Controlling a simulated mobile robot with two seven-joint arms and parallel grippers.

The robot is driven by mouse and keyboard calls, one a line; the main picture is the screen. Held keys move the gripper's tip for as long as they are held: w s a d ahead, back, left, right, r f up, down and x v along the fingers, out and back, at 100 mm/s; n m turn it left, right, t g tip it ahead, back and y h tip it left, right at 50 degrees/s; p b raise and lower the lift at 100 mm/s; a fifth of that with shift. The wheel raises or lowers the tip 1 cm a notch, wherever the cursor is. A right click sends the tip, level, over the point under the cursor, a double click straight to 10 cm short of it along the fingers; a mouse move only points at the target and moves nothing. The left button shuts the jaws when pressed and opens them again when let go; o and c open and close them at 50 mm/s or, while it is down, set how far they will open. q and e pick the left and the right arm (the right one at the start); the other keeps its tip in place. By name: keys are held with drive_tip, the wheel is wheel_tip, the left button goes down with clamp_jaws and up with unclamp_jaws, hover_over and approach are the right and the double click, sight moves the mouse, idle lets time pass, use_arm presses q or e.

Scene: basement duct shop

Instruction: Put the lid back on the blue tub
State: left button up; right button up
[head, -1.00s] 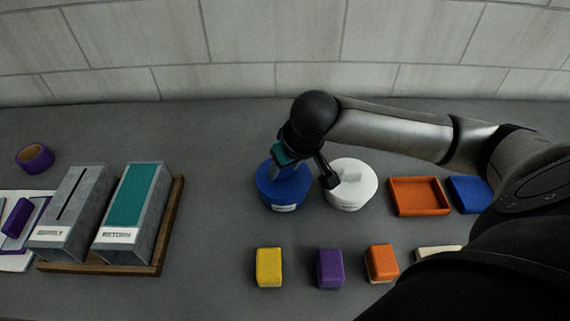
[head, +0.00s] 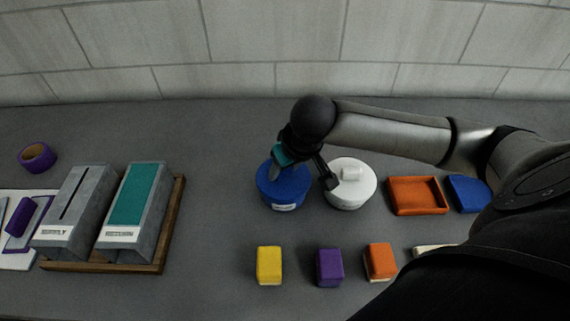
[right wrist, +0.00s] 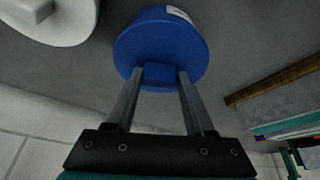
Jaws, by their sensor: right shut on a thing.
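The blue tub (head: 283,200) stands on the grey worktop, with a pale label on its front. Its blue lid (right wrist: 160,42) has a block-shaped knob (right wrist: 158,75). My right gripper (head: 274,174) reaches down from above and is shut on the lid's knob, one finger on each side in the right wrist view. The lid looks seated on the tub, with no gap that I can see, but the gripper and arm hide part of the rim. My left gripper is not in view.
A white lidded tub (head: 351,187) stands close on the right of the blue one. An orange tray (head: 417,207) lies further right. Yellow (head: 269,265), purple (head: 329,267) and orange (head: 380,261) blocks lie in front. Two grey boxes stand in a wooden tray (head: 179,205) at left.

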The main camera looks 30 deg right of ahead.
drive_tip(key=shift+p, duration=0.6)
idle(0.7)
idle(0.4)
drive_tip(key=o, duration=1.6)
drive_tip(key=shift+r+p, duration=3.5)
drive_tip(key=shift+p, duration=1.25)
clamp_jaws()
